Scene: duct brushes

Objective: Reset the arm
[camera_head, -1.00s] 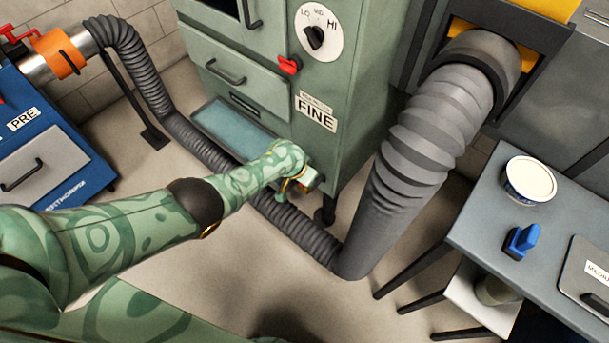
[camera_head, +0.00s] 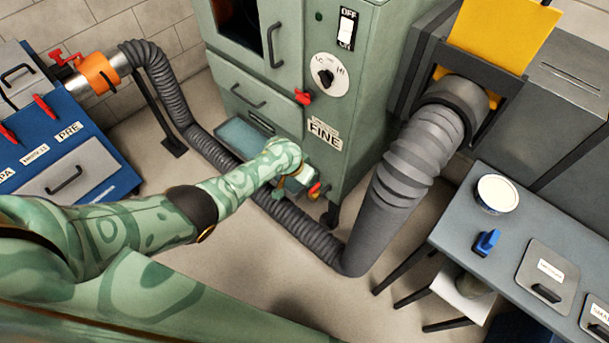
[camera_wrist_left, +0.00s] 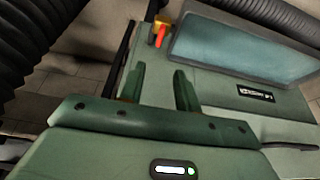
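My left arm (camera_head: 215,200) reaches in from the left in the head view. Its gripper (camera_head: 304,180) is at the lower front of the green cabinet (camera_head: 290,110), mostly hidden by my own wrist. In the left wrist view the two fingers of my left gripper (camera_wrist_left: 158,88) stand apart with nothing between them. A small red handle (camera_wrist_left: 160,37) on a yellow base lies beyond the fingers, and a red tip (camera_head: 314,189) shows beside the gripper in the head view. My right gripper is not in view.
A grey ribbed duct (camera_head: 420,150) runs down to the floor beside the cabinet. A grey table (camera_head: 460,225) at the right bears a white-topped tub (camera_head: 497,194) and a blue object (camera_head: 487,242). A blue unit (camera_head: 60,140) stands left. Floor shows between them.

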